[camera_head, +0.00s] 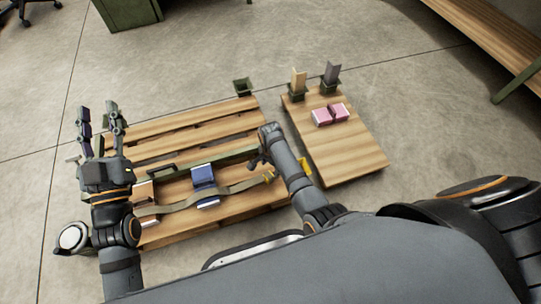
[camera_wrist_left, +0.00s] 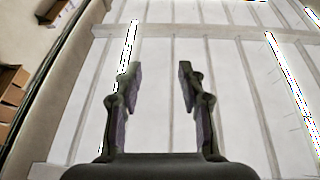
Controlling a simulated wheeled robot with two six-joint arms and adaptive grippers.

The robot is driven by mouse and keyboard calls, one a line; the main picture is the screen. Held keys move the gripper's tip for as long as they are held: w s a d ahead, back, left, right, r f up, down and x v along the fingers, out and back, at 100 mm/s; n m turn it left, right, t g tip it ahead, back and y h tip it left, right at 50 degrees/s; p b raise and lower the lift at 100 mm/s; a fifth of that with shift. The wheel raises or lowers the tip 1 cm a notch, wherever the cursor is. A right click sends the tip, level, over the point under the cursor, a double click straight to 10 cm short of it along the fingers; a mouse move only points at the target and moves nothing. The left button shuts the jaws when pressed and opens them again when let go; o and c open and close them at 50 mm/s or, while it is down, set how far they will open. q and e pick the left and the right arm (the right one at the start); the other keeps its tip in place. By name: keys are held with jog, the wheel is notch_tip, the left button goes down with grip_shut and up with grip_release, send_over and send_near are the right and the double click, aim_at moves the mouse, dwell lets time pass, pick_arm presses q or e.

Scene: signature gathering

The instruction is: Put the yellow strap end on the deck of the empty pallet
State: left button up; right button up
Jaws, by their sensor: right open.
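A large slatted wooden pallet (camera_head: 190,124) lies on the floor at centre left in the head view. A tan strap (camera_head: 236,188) runs across its near part, over a blue block (camera_head: 204,180). A small yellow piece (camera_head: 305,168) shows at the pallet's right edge, partly hidden by my right forearm; I cannot tell if it is the strap end. My right gripper (camera_head: 258,160) is open over the pallet's right part, apparently empty. My left gripper (camera_head: 98,112) is open and empty, fingers pointing up, at the pallet's left side. It also shows open in the left wrist view (camera_wrist_left: 158,72).
A smaller wooden board (camera_head: 345,160) to the right bears pink blocks (camera_head: 330,115) and upright pieces in dark holders (camera_head: 297,91). A dark green cabinet (camera_head: 128,12) and a bench (camera_head: 495,40) stand beyond.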

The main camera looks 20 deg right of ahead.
aim_at(271, 173)
jog(key=shift+r+p, duration=0.65)
jog(key=shift+r, duration=0.05)
pick_arm(q)
jog(key=s+f+g+p, duration=0.15)
jog(key=f+g, duration=0.35)
jog(key=f, duration=0.6)
jog(key=s+f+g, duration=0.2)
jog(key=f+g, duration=0.3)
jog(key=f, duration=0.5)
pick_arm(e)
jog(key=shift+r, duration=0.85)
pick_arm(q)
jog(key=s+f+g+p, duration=0.2)
jog(key=s+f+g, duration=0.2)
jog(key=s, duration=0.2)
jog(key=s+f+g+p, duration=0.2)
jog(key=s+f+g, duration=0.2)
jog(key=s, duration=0.3)
jog(key=shift+s+d+g+y+p, duration=0.2)
jog(key=shift+g+y+p, duration=0.1)
jog(key=shift+g, duration=0.5)
pick_arm(e)
notch_tip(271, 173, up, 4)
jog(key=shift+f, duration=0.15)
